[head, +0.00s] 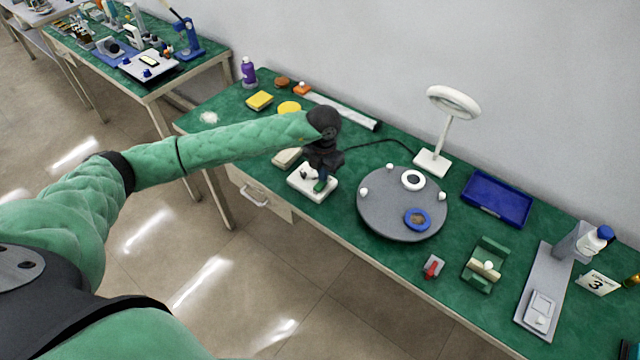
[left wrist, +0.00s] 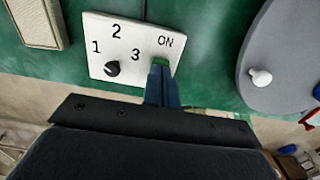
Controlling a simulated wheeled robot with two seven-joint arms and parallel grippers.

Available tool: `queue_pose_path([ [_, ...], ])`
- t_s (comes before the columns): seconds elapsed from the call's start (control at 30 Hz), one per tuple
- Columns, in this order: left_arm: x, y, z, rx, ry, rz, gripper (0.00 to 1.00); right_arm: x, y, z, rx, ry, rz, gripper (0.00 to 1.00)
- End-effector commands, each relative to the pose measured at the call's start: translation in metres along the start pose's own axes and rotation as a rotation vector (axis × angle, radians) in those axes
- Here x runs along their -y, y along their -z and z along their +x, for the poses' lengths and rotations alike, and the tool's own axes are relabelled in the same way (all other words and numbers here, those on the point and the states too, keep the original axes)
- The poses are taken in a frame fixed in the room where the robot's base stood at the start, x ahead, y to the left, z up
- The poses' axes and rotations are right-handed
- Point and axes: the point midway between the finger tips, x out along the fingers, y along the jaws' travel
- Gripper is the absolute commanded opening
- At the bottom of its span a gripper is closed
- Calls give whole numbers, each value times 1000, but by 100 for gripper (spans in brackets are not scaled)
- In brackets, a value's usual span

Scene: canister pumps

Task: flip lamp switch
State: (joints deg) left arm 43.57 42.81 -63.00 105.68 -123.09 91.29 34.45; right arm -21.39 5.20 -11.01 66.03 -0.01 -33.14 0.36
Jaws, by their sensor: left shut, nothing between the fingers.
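A white control box (head: 303,182) lies near the front edge of the green bench, with my left gripper (head: 320,182) right over it. In the left wrist view the box (left wrist: 100,40) shows a black knob (left wrist: 112,68) by the numbers 1, 2 and 3, and the word ON. My left gripper (left wrist: 160,78) is shut and empty, its fingertips at a green part just below ON. The fingers hide most of that part, so the switch's position and contact are unclear. A white ring lamp (head: 453,102) stands at the back of the bench. My right gripper is not in view.
A grey round turntable (head: 385,212) with small parts sits right of the box. A dark cable runs behind it. A beige block (head: 287,158) lies close behind the box. A blue tray (head: 497,199) and a green fixture (head: 486,265) are farther right.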

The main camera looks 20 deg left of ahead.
Motion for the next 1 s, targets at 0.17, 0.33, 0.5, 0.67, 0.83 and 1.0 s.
queue_pose_path([
  [0.17,0,0,3,0,0,0,0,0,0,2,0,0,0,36],
  [0.33,0,0,5,0,0,0,0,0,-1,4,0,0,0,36],
  [0.5,0,0,7,0,0,0,0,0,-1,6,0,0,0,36],
  [0.67,0,0,9,0,0,0,0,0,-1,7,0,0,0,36],
  [0.83,0,0,11,-1,0,0,0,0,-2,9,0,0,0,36],
  [1.0,0,1,11,-2,0,0,0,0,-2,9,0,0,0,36],
])
